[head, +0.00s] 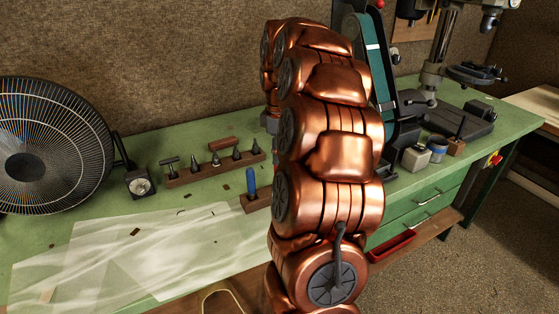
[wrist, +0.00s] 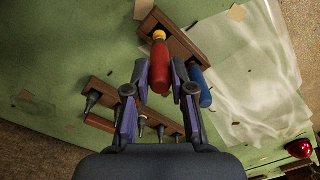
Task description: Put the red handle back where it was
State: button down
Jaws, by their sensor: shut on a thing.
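The red handle (wrist: 159,70) with a yellow collar (wrist: 158,35) is between the two fingertips of my gripper (wrist: 160,75) in the wrist view. My gripper is shut on it. Its collar end overlaps the small wooden block (wrist: 180,38); I cannot tell whether it is seated in a hole or held above. A blue handle (wrist: 198,85) stands in the same block, close to the right of the red one. In the head view the blue handle (head: 250,182) and part of the block (head: 256,201) show, while my arm hides the red handle and my gripper.
A longer wooden rack (head: 200,171) with several dark tools stands behind the block, a brown-handled tool (head: 222,143) by it. A fan (head: 50,145) is at the left and a belt sander (head: 385,90) at the right. Pale sheets (head: 135,255) cover the front of the green bench.

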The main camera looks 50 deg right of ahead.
jog(key=shift+f+p, duration=0.4)
jog(key=shift+f, duration=1.05)
jog(key=c, duration=1)
grip_release()
jog(key=shift+r, duration=0.1)
jog(key=shift+r+b, duration=1.3)
jog(key=shift+r, duration=4.6)
